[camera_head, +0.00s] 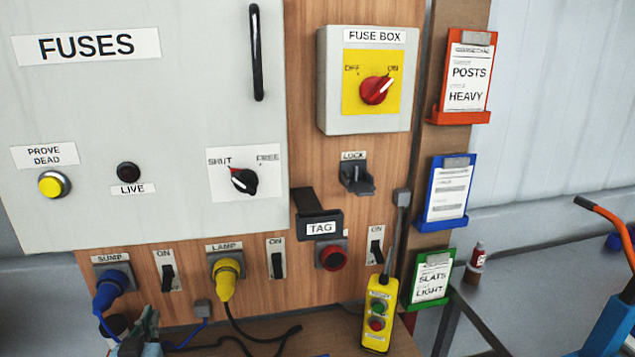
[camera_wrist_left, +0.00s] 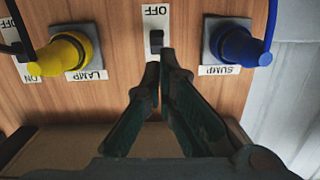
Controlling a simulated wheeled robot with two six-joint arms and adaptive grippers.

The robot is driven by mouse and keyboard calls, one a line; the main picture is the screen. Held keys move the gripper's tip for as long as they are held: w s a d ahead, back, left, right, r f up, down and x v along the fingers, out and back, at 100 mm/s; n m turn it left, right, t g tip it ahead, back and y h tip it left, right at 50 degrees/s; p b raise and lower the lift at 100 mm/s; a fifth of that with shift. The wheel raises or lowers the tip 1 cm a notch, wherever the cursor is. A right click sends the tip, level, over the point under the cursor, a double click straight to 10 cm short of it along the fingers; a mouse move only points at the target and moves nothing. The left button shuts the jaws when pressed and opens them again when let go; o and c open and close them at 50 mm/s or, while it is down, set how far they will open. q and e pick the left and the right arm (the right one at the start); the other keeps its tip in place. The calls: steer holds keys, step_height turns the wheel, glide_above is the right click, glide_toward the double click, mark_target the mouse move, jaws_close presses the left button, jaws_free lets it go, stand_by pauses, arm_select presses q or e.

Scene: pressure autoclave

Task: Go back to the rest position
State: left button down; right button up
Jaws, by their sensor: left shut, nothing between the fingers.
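My left gripper (camera_head: 143,322) shows at the bottom left of the head view, below the sump switch (camera_head: 167,277). In the left wrist view, which is upside down to the panel, its two dark green fingers (camera_wrist_left: 162,62) are shut with nothing between them. Their tips appear just beside the switch (camera_wrist_left: 156,40) between the yellow lamp plug (camera_wrist_left: 65,52) and the blue sump plug (camera_wrist_left: 240,47). I cannot tell whether the tips touch the panel. My right gripper is not in view.
The fuse cabinet (camera_head: 130,110) and fuse box (camera_head: 367,120) are above. A yellow pendant (camera_head: 378,314) hangs on the right, beside card holders (camera_head: 447,193). A black cable (camera_head: 245,335) lies on the ledge below. An orange-handled blue object (camera_head: 612,318) stands far right.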

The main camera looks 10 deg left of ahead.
arm_select(q)
steer(key=s+d+f+m+g+h, duration=0.2)
steer(key=s+d+f+g, duration=0.3)
steer(key=s, duration=0.4)
steer(key=s+d+f+m+g+h, duration=0.1)
steer(key=s+d+f+g, duration=0.2)
steer(key=s+d+f, duration=0.35)
steer(key=s+d+f+m+g+h, duration=0.2)
steer(key=s+d+f+g, duration=0.15)
steer(key=s+f, duration=0.55)
steer(key=s+a+f+g, duration=0.1)
steer(key=s+f, duration=0.1)
steer(key=f, duration=0.6)
steer(key=s+a+f+g, duration=0.1)
steer(key=s+f, duration=0.1)
steer(key=f, duration=0.6)
steer(key=s+f, duration=1.4)
steer(key=shift+s+a+n+g, duration=0.2)
steer(key=shift+s+n+g, duration=0.1)
steer(key=shift+s+g, duration=0.15)
steer(key=shift+f, duration=0.1)
